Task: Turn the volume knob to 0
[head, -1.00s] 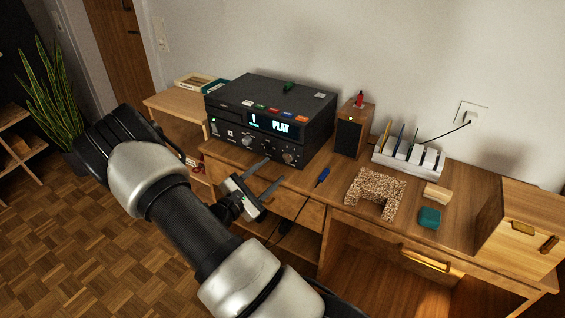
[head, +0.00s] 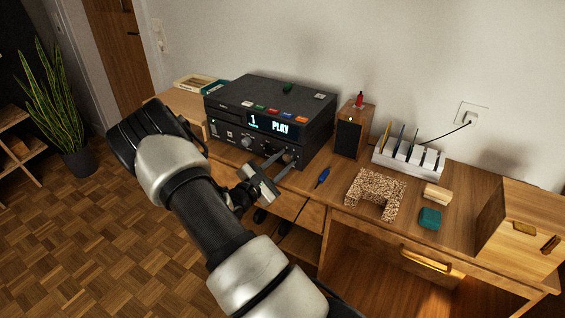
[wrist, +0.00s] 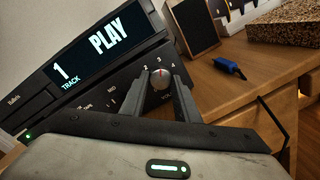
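The volume knob (wrist: 161,80) is a small round silver knob on the front of a black player (head: 268,115). In the wrist view, printed numbers ring it, and its small red mark points up near the 3. My gripper (wrist: 161,87) is open, with one finger on each side of the knob. The fingertips are close to the panel; I cannot tell whether they touch the knob. In the head view, my gripper (head: 283,168) is at the lower right of the player's front, partly covering the knob area.
The player's display (head: 270,124) reads track 1, PLAY. A wooden speaker (head: 348,135) stands to its right. A white rack (head: 408,162) stands behind the block.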

